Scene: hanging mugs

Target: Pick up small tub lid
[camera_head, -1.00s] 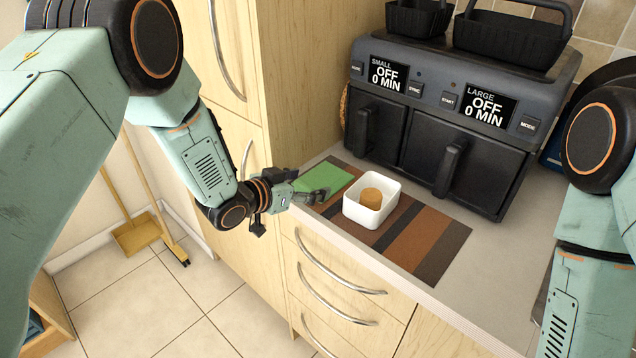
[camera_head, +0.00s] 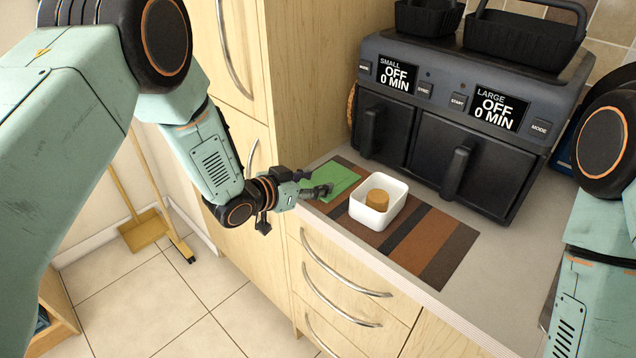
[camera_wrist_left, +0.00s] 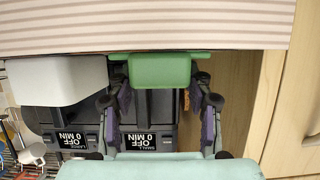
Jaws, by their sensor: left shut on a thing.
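The green small tub lid (camera_head: 333,177) lies at the left end of a striped mat on the counter, beside the white tub. My left gripper (camera_head: 322,191) is at the lid's near edge in the head view and is shut on it. In the left wrist view the lid (camera_wrist_left: 160,70) sits between the two fingers of the left gripper (camera_wrist_left: 160,80). The fingers partly cover the lid's near edge in the head view. My right arm shows at the right, but its gripper is out of view.
The white tub (camera_head: 372,215) holds a round brown item (camera_head: 377,200). The striped mat (camera_head: 440,255) lies beneath. A black two-drawer air fryer (camera_head: 450,120) stands close behind. Drawers with handles are below the counter edge. The counter right of the mat is clear.

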